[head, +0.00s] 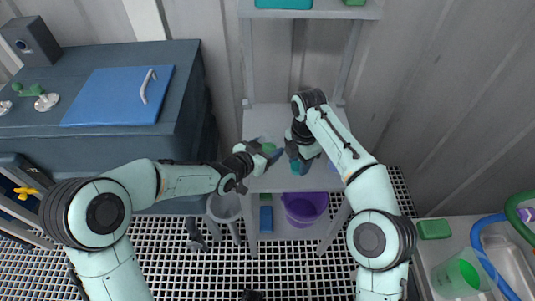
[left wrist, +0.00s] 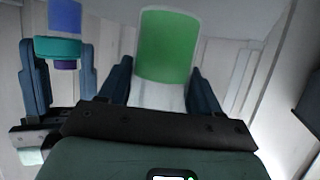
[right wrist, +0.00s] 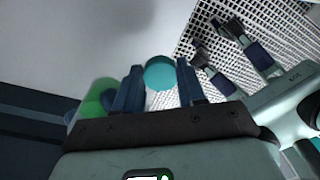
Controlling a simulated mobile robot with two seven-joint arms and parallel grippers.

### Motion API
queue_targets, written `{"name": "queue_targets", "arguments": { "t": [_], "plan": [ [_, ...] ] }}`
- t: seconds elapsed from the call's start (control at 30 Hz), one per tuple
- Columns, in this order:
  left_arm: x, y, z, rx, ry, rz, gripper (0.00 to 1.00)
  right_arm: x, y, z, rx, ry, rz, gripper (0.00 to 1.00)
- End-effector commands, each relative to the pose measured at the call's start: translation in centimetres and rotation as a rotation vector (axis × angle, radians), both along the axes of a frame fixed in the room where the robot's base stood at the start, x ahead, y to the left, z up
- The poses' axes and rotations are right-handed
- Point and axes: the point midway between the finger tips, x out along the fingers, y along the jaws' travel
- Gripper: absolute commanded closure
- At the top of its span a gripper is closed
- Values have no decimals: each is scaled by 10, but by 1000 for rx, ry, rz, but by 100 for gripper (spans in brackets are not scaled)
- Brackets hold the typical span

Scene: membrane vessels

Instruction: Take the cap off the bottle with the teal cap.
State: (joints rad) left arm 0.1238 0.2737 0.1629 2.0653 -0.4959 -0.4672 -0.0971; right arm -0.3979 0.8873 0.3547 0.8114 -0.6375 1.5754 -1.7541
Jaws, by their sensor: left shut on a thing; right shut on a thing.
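My left gripper (head: 266,152) is shut on a clear bottle with a green section (left wrist: 168,45), which stands between its fingers in the left wrist view. Its far end runs near the top of that view, and no cap shows on the part in sight. My right gripper (head: 295,160) is shut on the teal cap (right wrist: 160,73), seen as a round teal disc between its fingers. The teal cap also shows in the left wrist view (left wrist: 57,48), to the left of the green bottle and apart from it. Blue and purple patches show above and below the cap there; I cannot tell whether they belong to it.
Both grippers are over a grey shelf (head: 262,182). A purple bucket (head: 305,208) and a blue block (head: 266,219) are below. A dark cabinet with a blue lid (head: 115,97) stands left. A green-and-clear cup (head: 458,275) and a green block (head: 433,229) are at the right.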

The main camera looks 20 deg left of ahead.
Motion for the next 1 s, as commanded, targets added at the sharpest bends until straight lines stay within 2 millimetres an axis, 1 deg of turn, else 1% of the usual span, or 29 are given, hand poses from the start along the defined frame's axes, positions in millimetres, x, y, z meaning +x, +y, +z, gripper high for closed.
{"name": "queue_targets", "arguments": {
  "t": [0.03,0.1,0.17,0.4,0.57,0.6,0.67,1.0],
  "plan": [
    [0,0,-11,-1,4,-1,100,0,0,-2,0,1,0,97],
    [0,0,-22,-2,4,0,100,0,0,-4,0,1,0,97],
    [0,0,-28,-1,3,1,100,0,0,-5,0,1,0,97],
    [0,0,-27,0,-2,1,100,0,0,-4,0,1,0,97],
    [0,0,-31,0,-1,0,100,-1,0,-9,0,3,0,97],
    [0,0,-32,0,1,0,30,0,0,-9,0,3,0,97],
    [0,0,-31,0,1,0,11,0,0,-8,0,3,0,97],
    [0,0,-29,0,1,0,11,0,0,-6,0,1,0,97]
  ]
}}
